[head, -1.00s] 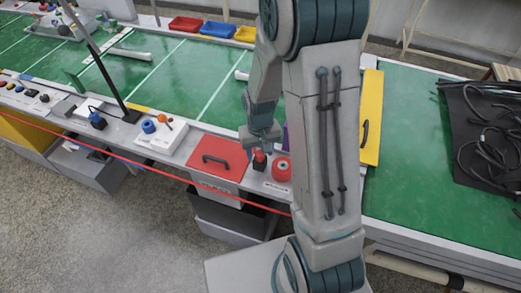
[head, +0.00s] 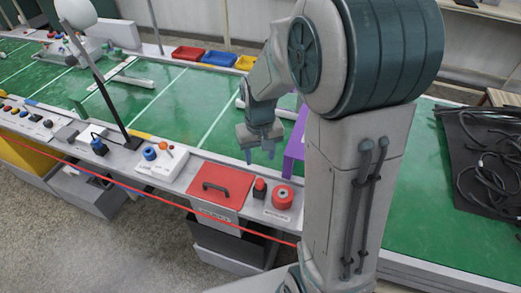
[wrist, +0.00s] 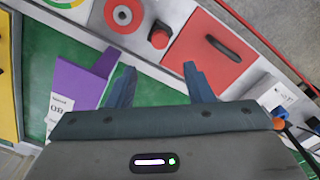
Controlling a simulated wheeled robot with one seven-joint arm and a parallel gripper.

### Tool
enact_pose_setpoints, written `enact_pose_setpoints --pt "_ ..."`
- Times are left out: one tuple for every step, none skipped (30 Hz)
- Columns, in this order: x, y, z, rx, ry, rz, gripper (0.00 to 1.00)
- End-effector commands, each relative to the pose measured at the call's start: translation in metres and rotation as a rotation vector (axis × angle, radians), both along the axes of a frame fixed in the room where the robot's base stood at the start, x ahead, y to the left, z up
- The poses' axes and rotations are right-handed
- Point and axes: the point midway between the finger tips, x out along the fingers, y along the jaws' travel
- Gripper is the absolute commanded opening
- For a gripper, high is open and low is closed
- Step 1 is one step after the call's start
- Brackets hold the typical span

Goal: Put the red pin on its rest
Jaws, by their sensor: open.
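The red pin (head: 260,187) stands upright at the front edge of the bench, between a red panel and a red ring. It also shows in the wrist view (wrist: 159,39), with a dark part at its foot. I cannot tell whether that dark part is the rest or part of the pin. My gripper (head: 259,156) is open and empty, above the green bench top and behind the pin in the head view. In the wrist view its two fingers (wrist: 158,74) are spread, with the pin ahead of them and nothing between them.
A red panel with a black handle (head: 222,187) lies left of the pin. A red ring with a pale centre (head: 282,197) is close on the right. A purple block (head: 296,140) stands near my arm. A red line (head: 150,190) runs along the bench front.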

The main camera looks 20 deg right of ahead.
Motion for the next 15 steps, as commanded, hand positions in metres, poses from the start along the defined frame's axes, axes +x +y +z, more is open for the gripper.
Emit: enact_pose_setpoints --pt "0.0 0.0 0.005 0.0 -0.001 0.0 0.47" --pt "0.0 0.0 0.007 0.0 0.0 0.0 0.47" --pt "0.0 0.0 0.01 0.0 -0.001 0.0 0.47" --pt "-0.001 0.0 0.012 0.0 -0.003 0.0 0.47" --pt "-0.002 0.0 0.015 0.0 -0.005 0.0 0.47" --pt "-0.005 0.0 0.019 0.0 -0.009 0.0 0.47" --pt "-0.007 0.0 0.023 0.0 -0.015 0.0 0.47" --pt "-0.011 0.0 0.027 0.0 -0.023 0.0 0.47" --pt "-0.017 0.0 0.034 -0.001 -0.036 0.0 0.47" --pt "-0.022 0.0 0.039 -0.001 -0.046 0.0 0.47" --pt "-0.028 0.0 0.045 -0.001 -0.059 0.0 0.47" --pt "-0.037 0.0 0.053 -0.001 -0.077 0.0 0.47" --pt "-0.044 0.0 0.06 -0.001 -0.091 0.0 0.47" --pt "-0.052 0.0 0.065 -0.001 -0.105 0.0 0.47" --pt "-0.062 0.0 0.072 -0.002 -0.122 0.0 0.47"
